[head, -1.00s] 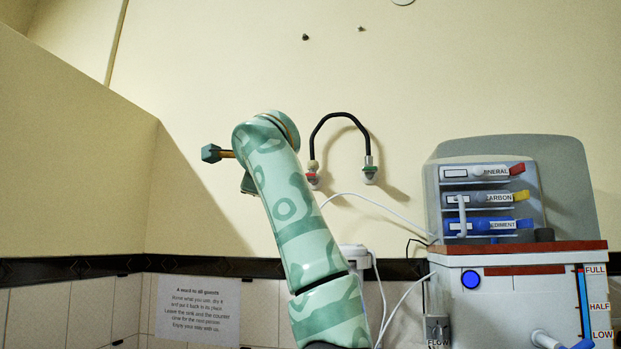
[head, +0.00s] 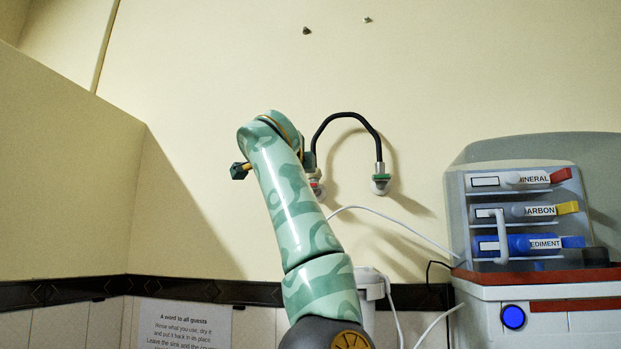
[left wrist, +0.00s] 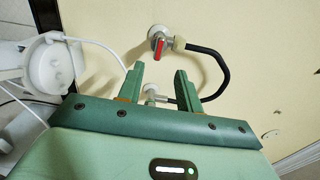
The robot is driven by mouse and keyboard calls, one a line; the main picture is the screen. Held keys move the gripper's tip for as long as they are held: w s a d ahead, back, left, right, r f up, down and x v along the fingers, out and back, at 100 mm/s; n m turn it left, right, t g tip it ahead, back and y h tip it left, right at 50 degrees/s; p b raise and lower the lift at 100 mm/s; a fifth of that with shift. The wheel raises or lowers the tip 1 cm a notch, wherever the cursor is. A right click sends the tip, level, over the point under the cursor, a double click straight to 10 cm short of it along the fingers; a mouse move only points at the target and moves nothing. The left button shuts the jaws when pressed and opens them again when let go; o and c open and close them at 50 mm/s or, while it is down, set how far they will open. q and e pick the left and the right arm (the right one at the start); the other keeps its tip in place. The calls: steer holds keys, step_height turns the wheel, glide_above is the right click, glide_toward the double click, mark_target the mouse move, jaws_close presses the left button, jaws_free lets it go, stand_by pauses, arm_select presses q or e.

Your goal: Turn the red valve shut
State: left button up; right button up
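The red valve (left wrist: 158,45) has a red handle on a white and metal wall fitting. In the head view its red part (head: 316,187) shows beside my arm, which partly covers it. A black curved hose (head: 345,115) joins it to a second wall fitting with a green part (head: 380,180). My left gripper (left wrist: 160,70) is open and empty. In the left wrist view its fingers point toward the red valve, which shows just beyond the tips; contact does not show. The second fitting (left wrist: 151,93) appears between the fingers. My right gripper is in neither view.
A purifier with labelled filter cartridges (head: 525,210) stands at the right. A white appliance (left wrist: 52,62) is near the wall, with white tubing running from it. A paper notice (head: 185,325) is on the tiles. The wall above the hose is largely clear.

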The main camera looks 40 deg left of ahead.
arm_select(q)
steer(key=p+x, duration=0.4)
steer(key=x, duration=0.6)
steer(key=shift+p, duration=0.3)
steer(key=shift+w+a, duration=0.1)
steer(key=shift+w, duration=0.1)
steer(key=shift+w+a+f, duration=0.15)
steer(key=shift+w, duration=0.05)
steer(key=shift+w, duration=0.1)
steer(key=c, duration=0.6)
